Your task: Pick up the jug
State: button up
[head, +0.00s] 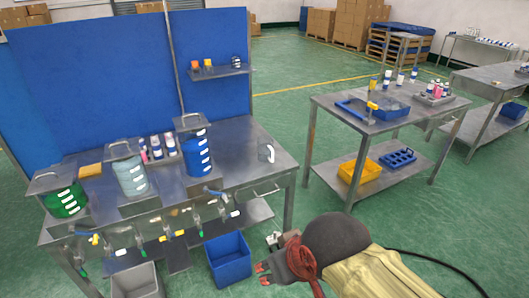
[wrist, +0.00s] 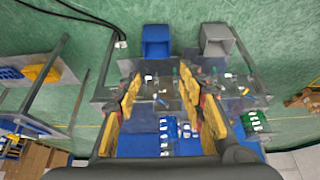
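A small clear jug (head: 266,152) with a pale, curved outline stands near the right end of the metal bench (head: 245,150), with bare top around it. I cannot make it out in the wrist view, where my fingers cover part of the bench. My gripper (wrist: 160,82) is open, its two yellow-and-black fingers wide apart with nothing held between them. In the head view my arm is at the lower middle, in front of the bench and apart from the jug.
Green (head: 65,199), pale (head: 132,177) and blue (head: 196,154) vessels stand along the bench, with taps below. A blue bin (head: 229,260) and a grey bin (head: 136,281) stand on the floor in front. A second table (head: 335,107) is to the right.

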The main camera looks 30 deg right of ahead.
aim_at(266, 152)
jog(key=z, duration=0.45)
jog(key=i+j+z, duration=0.15)
jog(key=z, duration=0.25)
jog(key=i+j+z, duration=0.2)
jog(key=z, duration=0.25)
jog(key=i+j+z, duration=0.15)
jog(key=j+z, duration=0.25)
jog(key=i+j+z, duration=0.1)
jog(key=z, duration=0.35)
jog(key=i+j+z, duration=0.1)
jog(key=j, duration=0.75)
jog(key=j+z, duration=0.1)
jog(key=j, duration=0.75)
jog(key=i, duration=0.05)
